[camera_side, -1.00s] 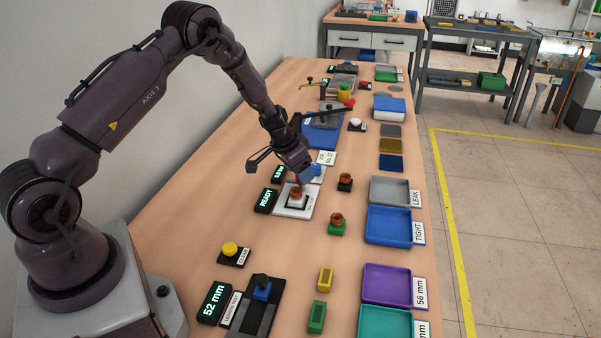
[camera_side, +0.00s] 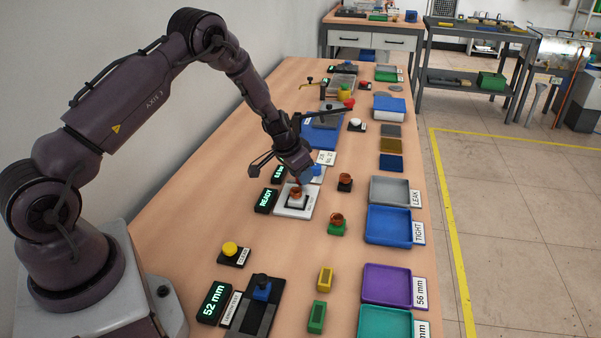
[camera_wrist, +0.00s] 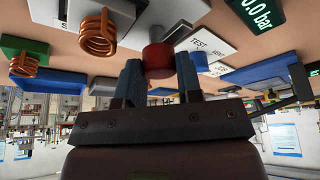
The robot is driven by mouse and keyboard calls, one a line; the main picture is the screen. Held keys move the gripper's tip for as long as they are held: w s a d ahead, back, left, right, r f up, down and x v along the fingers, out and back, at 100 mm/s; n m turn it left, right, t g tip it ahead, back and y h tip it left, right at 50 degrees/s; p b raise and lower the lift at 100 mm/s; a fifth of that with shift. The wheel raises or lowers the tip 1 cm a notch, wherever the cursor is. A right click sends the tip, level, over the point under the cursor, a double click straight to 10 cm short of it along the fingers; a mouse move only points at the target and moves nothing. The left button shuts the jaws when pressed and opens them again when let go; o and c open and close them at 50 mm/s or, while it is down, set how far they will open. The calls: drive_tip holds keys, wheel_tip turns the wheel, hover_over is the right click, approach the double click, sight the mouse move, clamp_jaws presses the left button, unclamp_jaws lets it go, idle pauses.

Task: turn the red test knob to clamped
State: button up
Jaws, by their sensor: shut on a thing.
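The red test knob (camera_wrist: 158,60) sits between the two blue fingers of my gripper (camera_wrist: 159,75) in the wrist view. The fingers are shut on its sides. In the side view my gripper (camera_side: 301,180) is low over the white test station (camera_side: 288,213), and the knob is mostly hidden there. A copper coil (camera_side: 296,193) stands on the station; it also shows in the wrist view (camera_wrist: 98,35), left of the knob and apart from the fingers. A white label reading TEST (camera_wrist: 207,45) lies right of the knob. I cannot read the knob's angle.
A READY display (camera_side: 266,200) stands left of the station. The wrist view shows a 0.0 bar display (camera_wrist: 262,14). Another coil (camera_side: 337,219) on a green base and one on a black base (camera_side: 345,182) stand to the right. LEAK (camera_side: 390,191) and TIGHT (camera_side: 388,226) trays lie beyond.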

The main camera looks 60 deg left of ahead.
drive_tip(key=n, duration=0.2)
drive_tip(key=n+y, duration=0.1)
drive_tip(key=n, duration=0.1)
drive_tip(key=shift+d+g+y, duration=0.15)
drive_tip(key=shift+g+y, duration=0.15)
drive_tip(key=n, duration=0.2)
drive_tip(key=n+y, duration=0.1)
drive_tip(key=n, duration=0.1)
drive_tip(key=shift+n+g+y, duration=0.3)
drive_tip(key=shift+g, duration=0.1)
drive_tip(key=n, duration=0.2)
drive_tip(key=n+g, duration=0.1)
drive_tip(key=n, duration=0.1)
drive_tip(key=shift+w+n+g+y, duration=0.1)
drive_tip(key=shift+n+g+y, duration=0.2)
drive_tip(key=shift+y, duration=0.1)
drive_tip(key=n+g, duration=0.1)
drive_tip(key=n, duration=0.3)
drive_tip(key=shift+g, duration=0.3)
drive_tip(key=shift+n, duration=0.3)
drive_tip(key=o, duration=0.9)
drive_tip(key=shift+o, duration=0.2)
